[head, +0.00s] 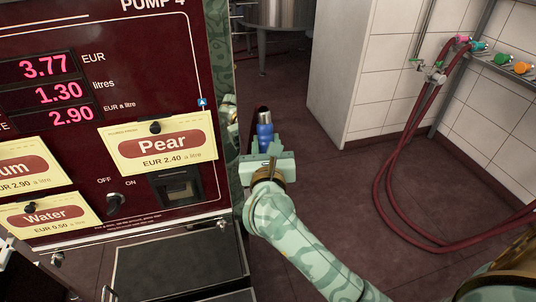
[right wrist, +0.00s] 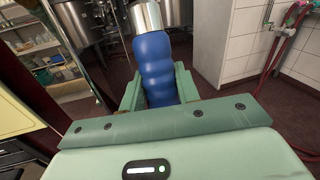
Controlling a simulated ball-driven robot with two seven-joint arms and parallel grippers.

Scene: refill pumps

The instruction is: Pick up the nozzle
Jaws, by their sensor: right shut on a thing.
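The nozzle (head: 265,130) has a blue ribbed grip and a silver metal end. It stands roughly upright beside the right edge of the dark red pump (head: 175,75). My right gripper (head: 266,148) is shut on the nozzle's blue grip. In the right wrist view the nozzle (right wrist: 153,68) sits between the two green fingers (right wrist: 158,92), with its silver end pointing up and away. The fingers hide part of its lower end.
The pump front carries cards, including Pear (head: 162,144) and Water (head: 48,217). Red hoses (head: 382,180) hang by the white tiled wall at right, below coloured fittings (head: 502,58). A steel tank (head: 282,14) stands at the back. The floor between pump and wall is clear.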

